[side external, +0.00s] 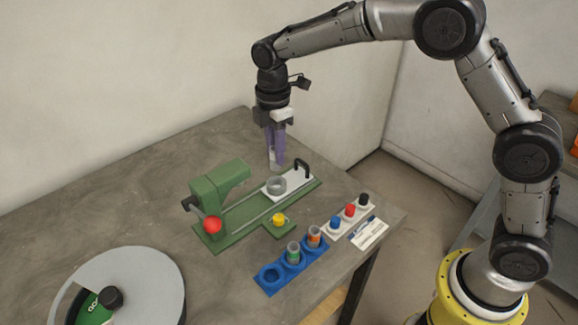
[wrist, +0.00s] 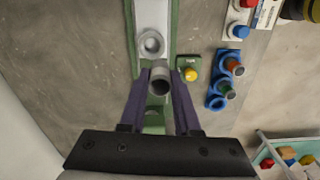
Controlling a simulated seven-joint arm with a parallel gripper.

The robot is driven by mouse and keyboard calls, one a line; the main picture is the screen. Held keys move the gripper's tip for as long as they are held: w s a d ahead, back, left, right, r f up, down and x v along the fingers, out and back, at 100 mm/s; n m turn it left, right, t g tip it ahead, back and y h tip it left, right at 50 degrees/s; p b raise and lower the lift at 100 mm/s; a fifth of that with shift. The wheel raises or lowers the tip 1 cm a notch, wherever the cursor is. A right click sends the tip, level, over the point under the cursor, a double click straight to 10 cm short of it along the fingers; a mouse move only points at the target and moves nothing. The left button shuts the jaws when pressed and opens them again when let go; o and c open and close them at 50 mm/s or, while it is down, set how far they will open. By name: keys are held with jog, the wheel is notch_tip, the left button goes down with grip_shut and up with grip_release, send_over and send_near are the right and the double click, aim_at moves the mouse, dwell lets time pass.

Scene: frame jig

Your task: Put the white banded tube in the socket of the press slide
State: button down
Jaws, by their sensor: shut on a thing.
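My gripper (side external: 276,145), with purple fingers, is shut on the white tube (side external: 275,160) and holds it roughly upright in the air. In the wrist view the tube (wrist: 160,80) sits between the fingertips with its dark open mouth toward the camera. Its bands cannot be made out. The press slide (side external: 299,180) is a white plate with a black handle at its far end, on a green rail. Its socket (side external: 276,185), a grey ring, looks empty. In the wrist view the socket (wrist: 152,43) lies just beyond the tube; the tube is above the slide and apart from it.
The green press (side external: 220,182) with a red knob (side external: 212,225) stands at the rail's left end. A yellow knob (side external: 279,219) is on the near side. A blue rack (side external: 268,287) holds two banded tubes, beside a white strip with coloured caps. A grey disc (side external: 150,285) is at front left.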

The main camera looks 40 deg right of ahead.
jog(key=shift+w+d+f, duration=0.2)
jog(key=shift+w+f, duration=0.05)
jog(key=shift+f, duration=0.7)
jog(key=shift+w+d+f, duration=0.2)
jog(key=shift+w+f, duration=0.05)
jog(key=shift+f, duration=0.75)
jog(key=shift+w+d+f, duration=0.2)
jog(key=shift+w+f, duration=0.05)
jog(key=shift+f, duration=0.7)
jog(key=shift+f, duration=0.1)
jog(key=shift+f, duration=1.45)
jog(key=shift+c, duration=1.9)
grip_release()
jog(key=shift+r, duration=0.1)
